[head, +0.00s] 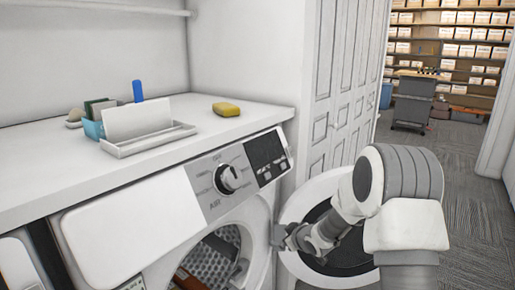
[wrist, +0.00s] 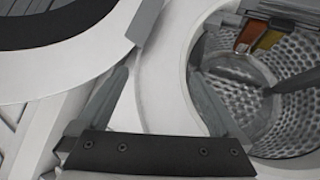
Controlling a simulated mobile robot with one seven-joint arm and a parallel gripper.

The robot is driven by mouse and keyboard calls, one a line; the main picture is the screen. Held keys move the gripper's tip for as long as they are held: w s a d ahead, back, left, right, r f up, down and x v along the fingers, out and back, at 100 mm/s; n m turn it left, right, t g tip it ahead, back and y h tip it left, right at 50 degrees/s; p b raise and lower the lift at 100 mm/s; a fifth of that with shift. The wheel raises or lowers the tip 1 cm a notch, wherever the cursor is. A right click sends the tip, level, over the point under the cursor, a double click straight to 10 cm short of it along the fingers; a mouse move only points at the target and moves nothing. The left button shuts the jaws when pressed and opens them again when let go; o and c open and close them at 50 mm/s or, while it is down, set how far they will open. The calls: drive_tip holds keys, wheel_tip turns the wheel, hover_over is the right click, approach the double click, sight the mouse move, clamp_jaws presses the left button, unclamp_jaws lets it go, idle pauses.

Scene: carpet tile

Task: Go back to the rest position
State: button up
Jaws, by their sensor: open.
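My gripper (head: 278,235) is in front of the washing machine (head: 150,225), between its round opening and the open door (head: 312,197). In the wrist view my gripper (wrist: 160,80) has its two fingers spread apart with nothing between them. The right finger overlaps the rim of the opening in the picture; I cannot tell whether it touches. My arm (head: 350,205) reaches in from the right, in front of the door.
In the wrist view an orange-brown item (wrist: 250,36) shows inside the metal drum (wrist: 265,105). On the white counter (head: 60,165) are a yellow sponge (head: 226,109) and a white tray (head: 150,141). Carpeted floor (head: 465,190) is clear toward a cart (head: 412,102) and shelves.

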drive_tip(key=s+d+r+m+g+h, duration=0.1)
drive_tip(key=s+d+r+m+h, duration=0.15)
drive_tip(key=s+r, duration=0.6)
drive_tip(key=s+d+r+m+h, duration=0.2)
drive_tip(key=s+d+r, duration=0.2)
drive_tip(key=s+r, duration=0.45)
drive_tip(key=s+a+r+m+g, duration=0.1)
drive_tip(key=s+r+m+g, duration=0.1)
drive_tip(key=s, duration=1)
drive_tip(key=s+r+m+g, duration=0.1)
drive_tip(key=s+r+m, duration=0.1)
drive_tip(key=s, duration=1)
wheel_tip(320, 180, up, 29)
drive_tip(key=p, duration=2.8)
drive_tip(key=shift+y+p, duration=0.3)
drive_tip(key=shift+y, duration=0.05)
drive_tip(key=shift+w+a+f, duration=0.1)
drive_tip(key=shift+f, duration=0.05)
